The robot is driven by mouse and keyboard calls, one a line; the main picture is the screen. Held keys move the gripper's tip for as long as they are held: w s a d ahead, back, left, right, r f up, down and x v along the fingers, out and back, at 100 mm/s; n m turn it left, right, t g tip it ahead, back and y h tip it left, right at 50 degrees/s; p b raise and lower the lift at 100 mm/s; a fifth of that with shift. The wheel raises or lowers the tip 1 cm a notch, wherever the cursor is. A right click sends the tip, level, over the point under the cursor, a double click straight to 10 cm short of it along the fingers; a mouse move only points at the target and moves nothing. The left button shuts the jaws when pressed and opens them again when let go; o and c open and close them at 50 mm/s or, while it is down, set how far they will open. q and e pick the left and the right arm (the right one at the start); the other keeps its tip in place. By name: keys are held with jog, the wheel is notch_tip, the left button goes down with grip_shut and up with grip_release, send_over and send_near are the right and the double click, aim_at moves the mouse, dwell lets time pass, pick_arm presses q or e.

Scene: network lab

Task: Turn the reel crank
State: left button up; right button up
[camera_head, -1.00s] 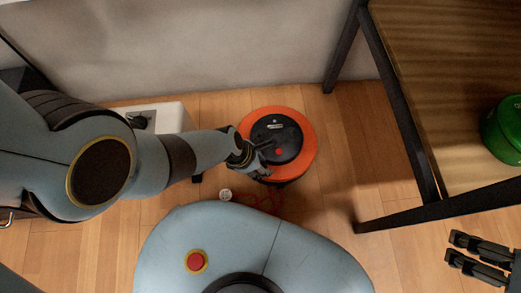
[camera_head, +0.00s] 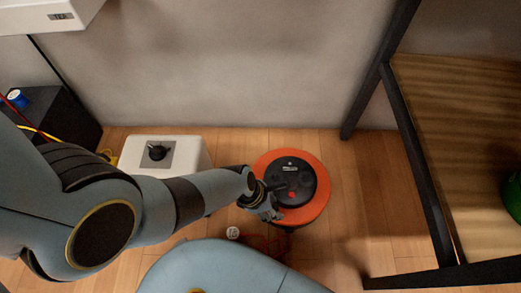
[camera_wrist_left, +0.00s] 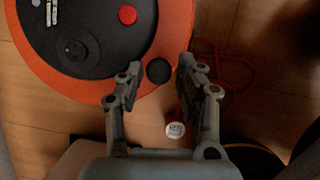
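The reel (camera_head: 318,204) is an orange disc with a black centre and a red button, lying on the wooden floor. It also fills the upper left of the left wrist view (camera_wrist_left: 70,80). A small round black knob (camera_wrist_left: 158,70), apparently the crank's grip, shows at the reel's rim between my left fingertips. My left gripper (camera_head: 272,208) is at the reel's lower left edge. In the left wrist view its fingers (camera_wrist_left: 158,78) are apart, one on each side of the knob; I cannot tell whether they touch it. My right gripper is out of view.
A red cord (camera_wrist_left: 228,70) lies on the floor beside the reel, with a small white round tag (camera_wrist_left: 175,130). A dark-framed table (camera_head: 440,285) stands at right. A wall is behind.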

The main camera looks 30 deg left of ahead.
pick_arm(q)
jog(key=v, duration=1.1)
jog(key=shift+s+d, duration=0.1)
